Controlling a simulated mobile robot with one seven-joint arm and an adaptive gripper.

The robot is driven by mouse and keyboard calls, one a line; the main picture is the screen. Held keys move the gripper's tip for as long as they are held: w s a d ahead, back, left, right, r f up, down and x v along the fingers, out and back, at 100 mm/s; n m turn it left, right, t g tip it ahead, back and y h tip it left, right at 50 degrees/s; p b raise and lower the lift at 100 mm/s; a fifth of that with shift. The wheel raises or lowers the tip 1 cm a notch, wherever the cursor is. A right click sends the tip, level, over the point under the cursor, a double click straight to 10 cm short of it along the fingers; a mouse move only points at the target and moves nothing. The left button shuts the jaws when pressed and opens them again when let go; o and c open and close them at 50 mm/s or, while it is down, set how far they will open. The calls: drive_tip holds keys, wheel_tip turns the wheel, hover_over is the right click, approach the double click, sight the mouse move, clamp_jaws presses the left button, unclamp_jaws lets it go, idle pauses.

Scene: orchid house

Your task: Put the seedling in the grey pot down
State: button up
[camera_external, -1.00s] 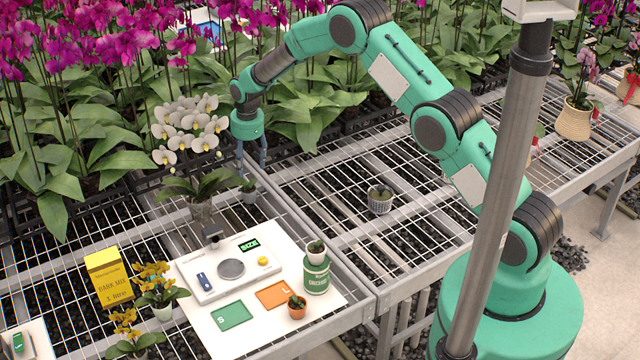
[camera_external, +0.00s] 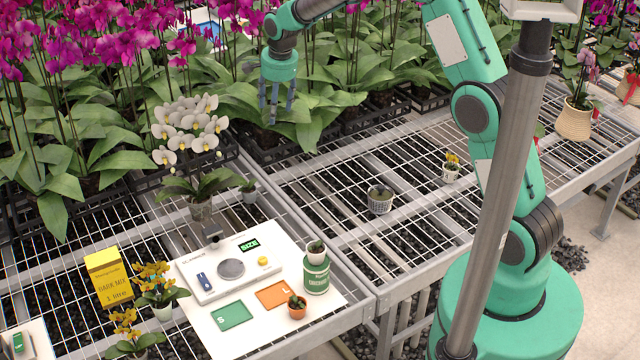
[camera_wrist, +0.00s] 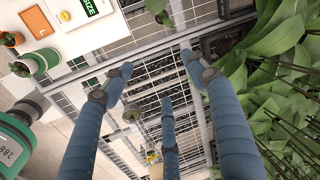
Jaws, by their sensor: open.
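A white orchid (camera_external: 190,135) stands left of the grey pot. In front is a white board (camera_external: 330,293) with a scale, green and orange squares and small pots. Tall magenta orchids line the back.

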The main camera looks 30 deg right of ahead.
drive_tip(key=s+d+r+n+t, duration=0.1)
drive_tip(key=s+d+r+n, duration=0.25)
drive_tip(key=s+r, duration=0.75)
drive_tip(key=s+d+r+n+t, duration=0.1)
drive_tip(key=s+d+r+n, duration=0.3)
drive_tip(key=s+r, duration=0.65)
drive_tip(key=s+d+n, duration=0.2)
drive_tip(key=s, duration=1.2)
drive_tip(key=s+d+f+n+t, duration=0.1)
drive_tip(key=s+d+n, duration=0.2)
drive_tip(key=s, duration=1.1)
drive_tip(key=shift+s+d+n, duration=0.35)
drive_tip(key=shift+s, duration=0.05)
wheel_tip(320, 180, down, 4)
drive_tip(key=b, duration=0.3)
drive_tip(key=shift+r+b, duration=0.1)
drive_tip(key=shift+b, duration=0.3)
drive_tip(key=shift+r, duration=0.1)
